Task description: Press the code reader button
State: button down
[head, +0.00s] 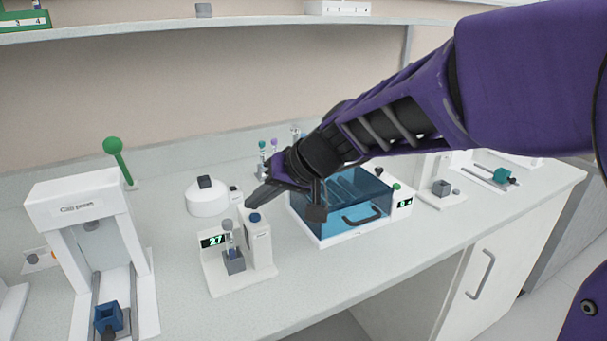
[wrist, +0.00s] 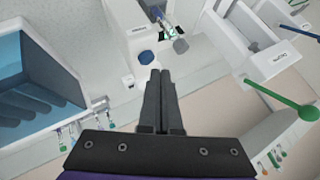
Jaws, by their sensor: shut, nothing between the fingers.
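The code reader (head: 258,245) is a white unit with a small display showing 27 and a blue button (head: 255,218) on top of its post. The blue button also shows in the wrist view (wrist: 146,57), just ahead of the fingertips. A tube (head: 229,245) stands in the reader's grey holder (head: 234,264). My gripper (head: 250,203) is shut and empty. Its fingertips are close above and behind the button in the head view. In the wrist view the fingertips (wrist: 160,72) appear apart from the button, though the gap in depth is hard to judge.
A blue clear-lidded box (head: 350,205) stands right of the reader, under my arm. A round white device (head: 207,200) is behind it. Bare counter lies between the frame and reader.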

aim_at(260, 222)
jog(key=shift+r, duration=0.2)
notch_tip(260, 222, up, 5)
jog(key=p, duration=0.3)
jog(key=shift+s, duration=0.1)
dwell(0.6)
